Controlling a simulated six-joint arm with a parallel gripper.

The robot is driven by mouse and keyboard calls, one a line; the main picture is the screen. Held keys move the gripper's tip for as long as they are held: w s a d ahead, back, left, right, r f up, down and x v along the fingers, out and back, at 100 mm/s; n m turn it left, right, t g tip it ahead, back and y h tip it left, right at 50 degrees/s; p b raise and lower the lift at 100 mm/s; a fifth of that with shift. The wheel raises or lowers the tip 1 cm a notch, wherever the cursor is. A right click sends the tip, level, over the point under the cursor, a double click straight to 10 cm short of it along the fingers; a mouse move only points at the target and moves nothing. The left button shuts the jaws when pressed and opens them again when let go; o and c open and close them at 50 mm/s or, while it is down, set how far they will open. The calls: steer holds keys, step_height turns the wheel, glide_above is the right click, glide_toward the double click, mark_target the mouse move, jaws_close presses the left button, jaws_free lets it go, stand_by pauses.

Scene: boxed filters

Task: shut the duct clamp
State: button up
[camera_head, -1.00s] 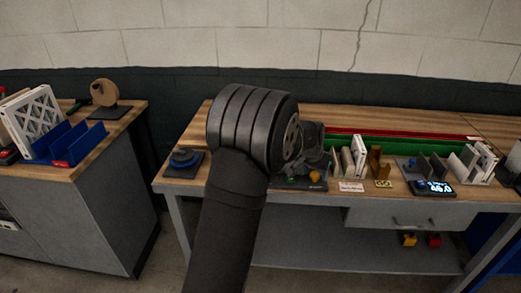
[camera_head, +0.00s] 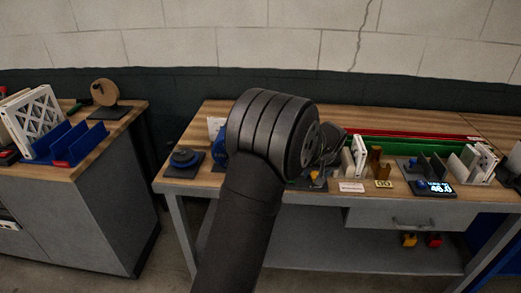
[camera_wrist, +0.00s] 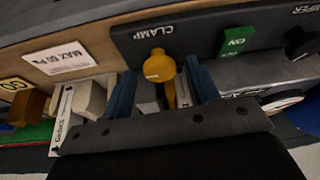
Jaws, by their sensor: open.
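The duct clamp's yellow lever (camera_wrist: 160,66) stands on a dark panel (camera_wrist: 205,38) marked "CLAMP" in the wrist view. The lever has a round knob and a stem that runs down between my fingers. My gripper (camera_wrist: 161,72) is open, with one blue finger on each side of the lever. A gap shows on both sides, and I cannot tell whether either finger touches it. In the head view my dark arm hides most of the panel, and a small bit of yellow (camera_head: 314,175) shows beside it.
A green "ON" switch (camera_wrist: 236,41) and a black knob (camera_wrist: 300,45) sit on the same panel. White boxed filters (camera_head: 357,157), a brown block (camera_head: 376,161) and a lit display (camera_head: 432,188) stand to the right. A blue round part (camera_head: 184,157) stands at the left.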

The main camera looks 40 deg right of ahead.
steer(key=n+y, duration=0.1)
steer(key=n, duration=0.2)
steer(key=shift+s+d+t, duration=0.1)
steer(key=shift+d+t, duration=0.05)
steer(key=shift+t, duration=0.15)
steer(key=v, duration=1.8)
steer(key=w+a+m+g+h, duration=0.2)
steer(key=w+a+m+g, duration=0.1)
steer(key=w+a+m, duration=0.15)
steer(key=w+x, duration=0.1)
steer(key=x, duration=0.9)
steer(key=v, duration=1)
steer(key=w+a+r, duration=0.1)
steer(key=a, duration=0.7)
steer(key=w+a+r+n+t, duration=0.1)
steer(key=a, duration=0.7)
steer(key=shift+a+r, duration=0.25)
steer(key=shift+a, duration=0.15)
steer(key=shift+d+n, duration=0.1)
steer(key=shift+n, duration=0.15)
